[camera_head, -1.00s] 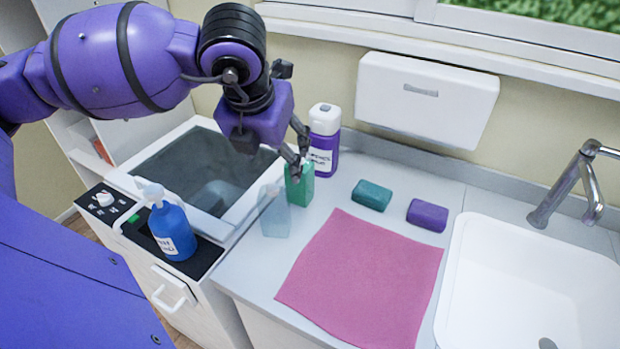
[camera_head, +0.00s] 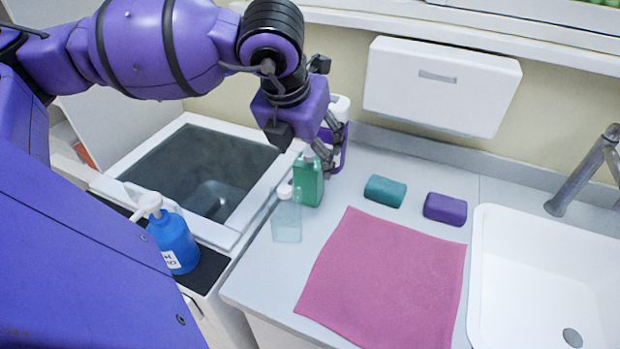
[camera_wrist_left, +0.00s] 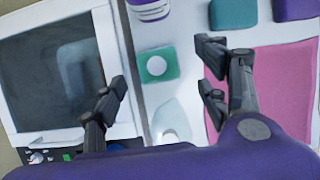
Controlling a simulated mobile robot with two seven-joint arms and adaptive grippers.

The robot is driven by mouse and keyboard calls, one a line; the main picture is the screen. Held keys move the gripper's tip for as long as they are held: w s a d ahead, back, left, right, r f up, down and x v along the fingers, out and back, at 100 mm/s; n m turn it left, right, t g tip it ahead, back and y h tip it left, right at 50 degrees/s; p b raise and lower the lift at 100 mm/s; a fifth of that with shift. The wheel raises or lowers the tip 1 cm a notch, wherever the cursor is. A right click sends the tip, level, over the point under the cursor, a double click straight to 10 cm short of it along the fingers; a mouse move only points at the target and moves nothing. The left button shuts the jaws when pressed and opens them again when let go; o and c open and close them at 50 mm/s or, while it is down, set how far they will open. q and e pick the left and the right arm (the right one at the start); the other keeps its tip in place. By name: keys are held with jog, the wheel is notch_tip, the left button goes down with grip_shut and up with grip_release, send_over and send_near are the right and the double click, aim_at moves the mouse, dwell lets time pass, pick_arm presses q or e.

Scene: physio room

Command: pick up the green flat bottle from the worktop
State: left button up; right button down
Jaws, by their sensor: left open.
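The green flat bottle (camera_head: 308,185) stands upright on the worktop (camera_head: 255,285), behind a clear bottle. My left gripper (camera_head: 322,157) is at its top in the head view, slightly behind and right of its pale cap. In the left wrist view the green bottle (camera_wrist_left: 158,76) shows from above, with a round white cap, between the spread fingers of my left gripper (camera_wrist_left: 163,72). The fingers are open with clear space on both sides. I cannot tell their exact height against the bottle. My right gripper is not in view.
A clear bottle (camera_head: 286,222) stands close in front. A purple-and-white bottle (camera_head: 340,108) is close behind, partly hidden by my gripper. Teal (camera_head: 385,191) and purple (camera_head: 445,208) blocks and a pink cloth (camera_head: 385,275) lie to the right. A blue pump bottle (camera_head: 173,240) stands left.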

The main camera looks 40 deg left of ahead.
aim_at(308, 155)
pick_arm(q)
jog(key=x, duration=0.4)
jog(key=shift+w+a+f, duration=0.2)
jog(key=shift+w+f, duration=0.05)
jog(key=shift+c, duration=0.2)
grip_shut()
